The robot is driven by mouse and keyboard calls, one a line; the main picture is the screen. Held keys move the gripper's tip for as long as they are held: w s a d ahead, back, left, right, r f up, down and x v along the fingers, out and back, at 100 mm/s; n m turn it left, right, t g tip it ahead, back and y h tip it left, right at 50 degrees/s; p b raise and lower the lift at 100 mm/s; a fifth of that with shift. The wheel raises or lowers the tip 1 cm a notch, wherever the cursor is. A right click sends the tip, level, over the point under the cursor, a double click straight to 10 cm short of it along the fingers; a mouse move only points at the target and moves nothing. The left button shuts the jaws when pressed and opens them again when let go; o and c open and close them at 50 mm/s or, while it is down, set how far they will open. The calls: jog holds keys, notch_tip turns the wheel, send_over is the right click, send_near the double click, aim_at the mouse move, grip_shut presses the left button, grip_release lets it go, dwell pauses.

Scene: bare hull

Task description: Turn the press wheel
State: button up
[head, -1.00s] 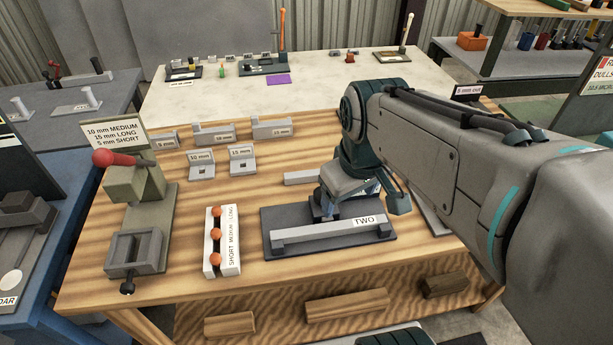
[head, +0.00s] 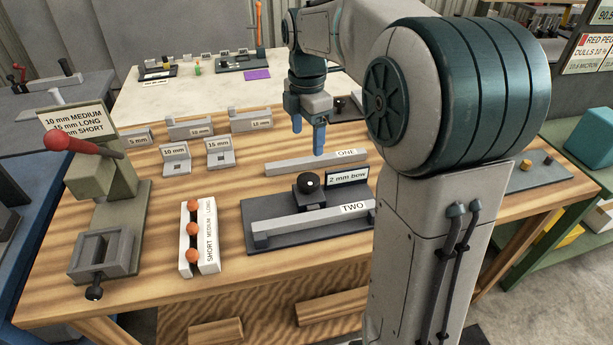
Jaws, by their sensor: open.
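The press is a dark baseplate (head: 262,215) on the wooden bench, with a black round wheel (head: 308,182) on top of a dark block. A grey bar marked TWO (head: 290,225) lies along the front of the plate, and a "2 mm bow" sign (head: 347,177) stands beside the wheel. My gripper (head: 308,138) points down with blue fingers apart and nothing visible between them. It appears above and behind the wheel, near the grey bar marked ONE (head: 300,164), clear of the wheel.
A red-handled clamp (head: 105,190) stands at the left. A white rack with orange balls (head: 192,245) lies left of the press. Gauge blocks (head: 190,127) line the back. My arm hides the bench's right part. Bare wood lies between the rack and press.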

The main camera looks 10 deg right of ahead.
aim_at(307, 179)
notch_tip(307, 179, down, 13)
jog(key=shift+r, duration=0.2)
jog(key=c, duration=1)
